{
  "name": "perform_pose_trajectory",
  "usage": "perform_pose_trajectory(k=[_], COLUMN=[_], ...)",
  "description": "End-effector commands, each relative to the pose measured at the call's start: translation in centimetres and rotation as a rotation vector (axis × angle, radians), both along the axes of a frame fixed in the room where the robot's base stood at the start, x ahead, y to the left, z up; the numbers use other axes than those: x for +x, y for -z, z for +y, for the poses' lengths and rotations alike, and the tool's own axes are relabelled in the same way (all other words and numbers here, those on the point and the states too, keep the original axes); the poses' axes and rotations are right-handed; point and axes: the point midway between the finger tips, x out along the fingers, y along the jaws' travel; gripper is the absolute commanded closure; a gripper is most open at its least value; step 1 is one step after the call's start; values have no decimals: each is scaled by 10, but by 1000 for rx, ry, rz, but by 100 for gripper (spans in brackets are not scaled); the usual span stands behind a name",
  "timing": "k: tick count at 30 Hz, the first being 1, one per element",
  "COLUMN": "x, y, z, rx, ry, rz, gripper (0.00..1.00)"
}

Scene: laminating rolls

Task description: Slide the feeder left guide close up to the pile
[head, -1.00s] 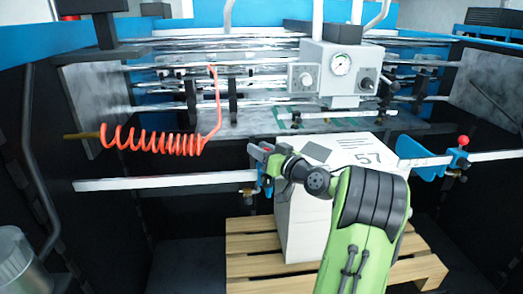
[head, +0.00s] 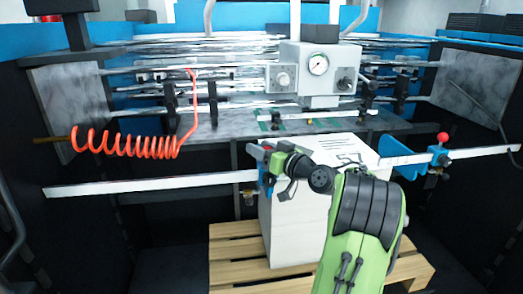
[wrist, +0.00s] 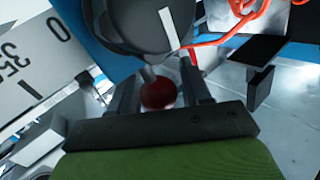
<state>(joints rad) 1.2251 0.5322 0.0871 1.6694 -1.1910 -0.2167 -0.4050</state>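The white pile (head: 300,225) stands on a wooden pallet, with dark print on its top. The left guide (head: 269,180) is blue and sits on the white crossbar at the pile's left edge, partly hidden by my gripper. My gripper (head: 262,152) is over this guide. In the wrist view the guide's red knob (wrist: 159,94) lies between the two dark fingers of my gripper (wrist: 160,92), which look closed on it. The blue plate (wrist: 95,35) lies beside the pile top (wrist: 30,55); any thin gap cannot be told.
The right guide (head: 405,164), blue with a red knob (head: 442,137), is at the pile's right side. The crossbar (head: 150,186) is clear to the left. A coiled orange hose (head: 125,141) hangs at left. A grey gauge box (head: 315,68) stands behind the pile. The pallet (head: 235,245) is below.

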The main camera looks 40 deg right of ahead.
Motion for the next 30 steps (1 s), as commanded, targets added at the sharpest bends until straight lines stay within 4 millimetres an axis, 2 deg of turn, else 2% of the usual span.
perform_pose_trajectory(k=[1,2,10,13,17,24,30], x=[0,0,0,-9,-40,-110,-140], y=[0,0,0,1,2,2,1], z=[0,0,0,-1,-1,-1,0], rx=[0,0,1,0,0,1,2], ry=[-1,-1,0,3,7,9,5], rz=[0,0,1,3,2,0,0], gripper=[44,40,40,40,40,40,40])
